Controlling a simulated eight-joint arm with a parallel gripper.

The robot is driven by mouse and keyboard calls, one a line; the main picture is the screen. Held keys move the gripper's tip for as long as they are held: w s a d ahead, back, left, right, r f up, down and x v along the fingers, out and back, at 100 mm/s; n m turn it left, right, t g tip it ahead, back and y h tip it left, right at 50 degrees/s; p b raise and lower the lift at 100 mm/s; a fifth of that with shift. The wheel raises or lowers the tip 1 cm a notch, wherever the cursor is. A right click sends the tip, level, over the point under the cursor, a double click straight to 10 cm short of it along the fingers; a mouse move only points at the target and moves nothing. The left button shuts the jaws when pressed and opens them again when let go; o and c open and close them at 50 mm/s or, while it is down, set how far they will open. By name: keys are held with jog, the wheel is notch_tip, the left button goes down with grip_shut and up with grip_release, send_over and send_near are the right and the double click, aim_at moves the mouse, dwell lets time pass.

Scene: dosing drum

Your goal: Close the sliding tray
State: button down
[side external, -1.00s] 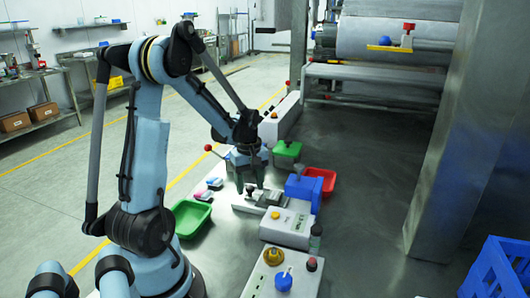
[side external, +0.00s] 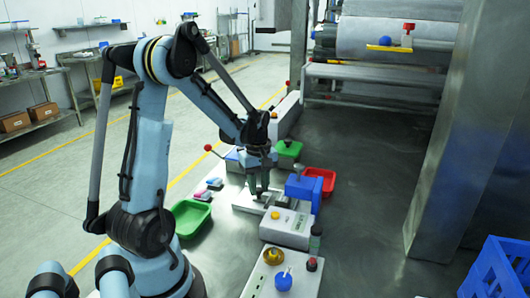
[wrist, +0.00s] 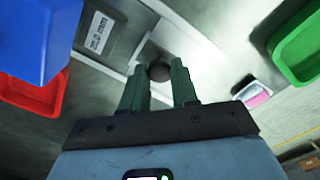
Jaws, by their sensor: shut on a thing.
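The sliding tray unit (side external: 243,204) is a low, pale metal piece on the bench, below my gripper in the side view. Its metal surface (wrist: 200,40) and a dark round knob (wrist: 159,70) show in the wrist view. My gripper (side external: 259,190) points down over the unit. In the wrist view its two green-grey fingers (wrist: 160,76) stand on either side of the knob and are shut on it. The fingers hide part of the knob, and how far the tray is out is hard to tell.
A blue block (side external: 303,190) and a red bin (side external: 320,180) stand to the right. A green bin (side external: 190,217) is at the left, near pink and blue pieces (side external: 208,189). A white box with a yellow button (side external: 288,227) stands in front. Open bench lies further right.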

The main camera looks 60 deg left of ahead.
jog(key=w+d, duration=0.3)
jog(key=shift+w+d, duration=0.2)
jog(key=shift+w, duration=0.05)
jog(key=c, duration=0.8)
grip_release()
jog(key=shift+c, duration=0.2)
jog(key=shift+a, duration=0.1)
